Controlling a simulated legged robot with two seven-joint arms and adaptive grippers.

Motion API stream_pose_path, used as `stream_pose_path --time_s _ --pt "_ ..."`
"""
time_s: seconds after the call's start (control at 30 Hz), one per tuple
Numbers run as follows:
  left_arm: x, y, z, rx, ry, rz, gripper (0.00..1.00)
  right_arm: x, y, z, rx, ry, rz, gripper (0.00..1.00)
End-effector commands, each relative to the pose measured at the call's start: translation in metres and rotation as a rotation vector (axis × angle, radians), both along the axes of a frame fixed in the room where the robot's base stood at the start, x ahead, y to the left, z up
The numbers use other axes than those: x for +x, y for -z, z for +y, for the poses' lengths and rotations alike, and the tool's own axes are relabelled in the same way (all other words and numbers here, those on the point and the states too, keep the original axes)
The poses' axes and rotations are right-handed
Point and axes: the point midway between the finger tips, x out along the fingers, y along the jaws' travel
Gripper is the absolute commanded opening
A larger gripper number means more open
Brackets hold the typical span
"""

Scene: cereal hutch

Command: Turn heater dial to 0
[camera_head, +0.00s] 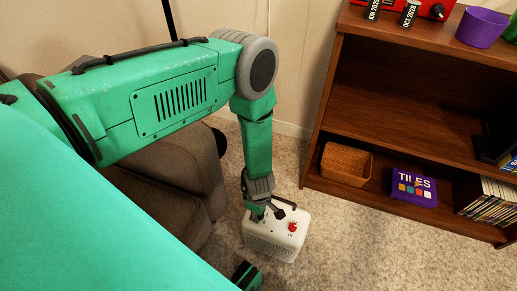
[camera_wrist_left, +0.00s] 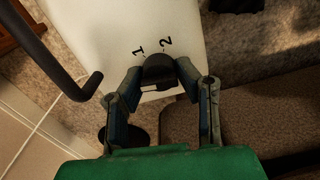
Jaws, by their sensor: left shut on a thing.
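My left gripper (camera_head: 264,212) reaches down to the top of the heater from above. In the left wrist view the black heater dial (camera_wrist_left: 158,68) sits between the fingertips of my left gripper (camera_wrist_left: 158,80), which is shut on it. The marks "1" and "2" show on the white top just past the dial. No "0" mark is visible. In the head view the dial is hard to make out behind the gripper.
A dark bent bar (camera_wrist_left: 82,92) rises beside the dial in the left wrist view. A brown sofa (camera_head: 170,175) stands close left of the heater. A wooden shelf (camera_head: 400,100) on the right holds a wicker basket (camera_head: 346,165) and a purple "TILES" box (camera_head: 413,188). Carpet is clear front right.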

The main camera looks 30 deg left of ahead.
Motion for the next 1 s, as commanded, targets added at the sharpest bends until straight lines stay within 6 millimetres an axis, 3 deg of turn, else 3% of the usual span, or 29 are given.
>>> stream_pose_path --time_s 0.3,0.8,0.83,0.87,1.0 --pt "0.0026 0.0 -0.0037 -0.007 -0.103 -0.005 0.0 0.0 0.0017 0.0 0.0 0.0 0.0 0.4" --pt "0.0023 0.0 -0.0033 -0.006 -0.119 -0.004 0.0 0.0 0.0018 0.0 0.0 0.0 0.0 0.4" --pt "0.0023 0.0 -0.0033 -0.006 -0.119 -0.004 0.35 0.0 0.0018 0.0 0.0 0.0 0.0 0.4" --pt "0.0023 0.0 -0.0033 -0.006 -0.119 -0.004 0.46 0.0 0.0018 0.0 0.0 0.0 0.0 0.4" --pt "0.0013 -0.0001 -0.0021 -0.004 -0.119 -0.002 0.49 0.0 0.0017 0.0 0.0 0.0 0.0 0.4"
